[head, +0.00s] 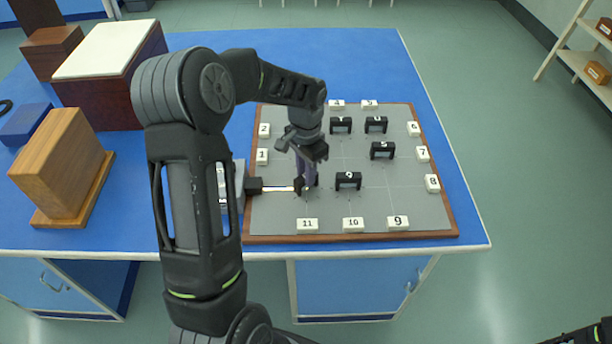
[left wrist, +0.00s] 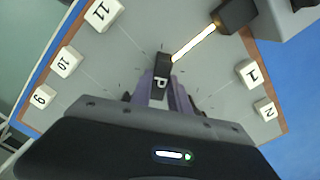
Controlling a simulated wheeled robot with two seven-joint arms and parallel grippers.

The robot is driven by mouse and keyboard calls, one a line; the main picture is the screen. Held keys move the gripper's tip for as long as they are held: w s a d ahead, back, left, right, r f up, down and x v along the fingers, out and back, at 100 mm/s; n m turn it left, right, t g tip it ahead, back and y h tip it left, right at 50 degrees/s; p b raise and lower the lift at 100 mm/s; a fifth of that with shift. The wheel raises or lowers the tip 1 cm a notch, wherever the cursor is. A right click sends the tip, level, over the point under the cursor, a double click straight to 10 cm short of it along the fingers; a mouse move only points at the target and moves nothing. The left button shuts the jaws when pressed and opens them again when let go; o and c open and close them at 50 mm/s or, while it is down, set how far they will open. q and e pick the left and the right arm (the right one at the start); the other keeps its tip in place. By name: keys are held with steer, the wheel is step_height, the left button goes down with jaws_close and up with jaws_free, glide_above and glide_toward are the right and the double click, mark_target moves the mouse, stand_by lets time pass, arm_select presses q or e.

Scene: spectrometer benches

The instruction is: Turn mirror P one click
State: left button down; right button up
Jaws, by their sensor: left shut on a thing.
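Mirror P (left wrist: 161,76) is a small black block with a white letter P on top, seen in the left wrist view on the grey board. In the head view it is mostly hidden by my left gripper (head: 306,180), which reaches down over it. The purple-grey fingers of the left gripper (left wrist: 160,88) are shut on mirror P. A bright beam (left wrist: 195,44) runs from the black source nozzle (left wrist: 237,14) to mirror P; the beam also shows in the head view (head: 278,189).
The grey board (head: 385,210) with a wooden rim carries several black mirror blocks, one nearby (head: 348,181). White numbered tiles such as 11 (head: 307,225) and 1 (head: 262,156) line its edges. Wooden boxes (head: 66,165) stand left on the blue bench (head: 375,55).

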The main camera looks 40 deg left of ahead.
arm_select(q)
steer(key=shift+n+b, duration=0.3)
steer(key=shift+n, duration=0.5)
steer(key=c, duration=1.2)
jaws_free()
steer(key=shift+c, duration=0.2)
step_height(320, 180, up, 8)
steer(key=shift+f+b, duration=0.1)
steer(key=shift+b, duration=0.45)
